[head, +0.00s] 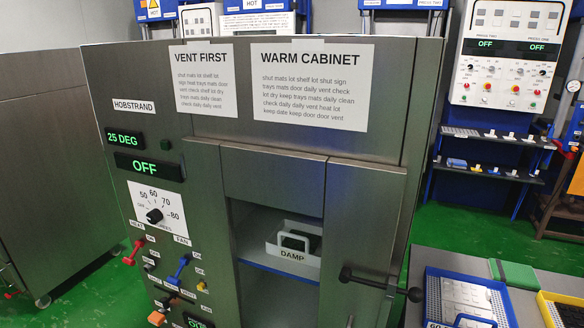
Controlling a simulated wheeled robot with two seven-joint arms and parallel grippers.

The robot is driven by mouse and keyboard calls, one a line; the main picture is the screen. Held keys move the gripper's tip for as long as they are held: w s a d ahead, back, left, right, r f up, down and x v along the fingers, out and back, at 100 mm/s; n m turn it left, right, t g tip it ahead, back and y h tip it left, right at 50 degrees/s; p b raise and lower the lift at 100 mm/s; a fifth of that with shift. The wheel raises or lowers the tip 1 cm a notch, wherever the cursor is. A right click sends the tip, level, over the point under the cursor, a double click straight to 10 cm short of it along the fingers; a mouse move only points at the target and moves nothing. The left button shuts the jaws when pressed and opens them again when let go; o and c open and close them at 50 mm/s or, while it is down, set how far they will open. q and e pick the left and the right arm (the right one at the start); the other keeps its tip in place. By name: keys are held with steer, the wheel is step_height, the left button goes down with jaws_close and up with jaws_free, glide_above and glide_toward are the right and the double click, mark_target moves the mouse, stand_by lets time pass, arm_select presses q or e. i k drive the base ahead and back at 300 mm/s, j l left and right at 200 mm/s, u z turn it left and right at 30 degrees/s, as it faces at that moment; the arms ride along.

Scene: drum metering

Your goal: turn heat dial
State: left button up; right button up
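The heat dial (154,216) is a black round knob on a white plate marked 50, 60, 70 and 80, on the left part of the steel warm cabinet front (272,170). The exact pointer direction is too small to tell. Above it, one green display (125,141) reads 25 DEG and another display (148,166) reads OFF. A red-handled HEAT switch (133,251) and a blue-handled FAN switch (180,269) sit below the dial. Neither of my grippers shows in the head view, and nothing touches the dial.
A tray labelled DAMP (292,256) stands inside the open cabinet bay. A black-knobbed bar handle (380,284) sticks out at the cabinet's lower right. A grey table with a blue tray (505,297) is at right. Green floor (450,226) lies behind.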

mark_target(155, 217)
steer(key=k+j+z, duration=0.1)
steer(key=k+j, duration=0.2)
steer(key=j, duration=0.15)
steer(key=k+j+z, duration=0.15)
steer(key=k+j, duration=0.15)
steer(key=j, duration=0.1)
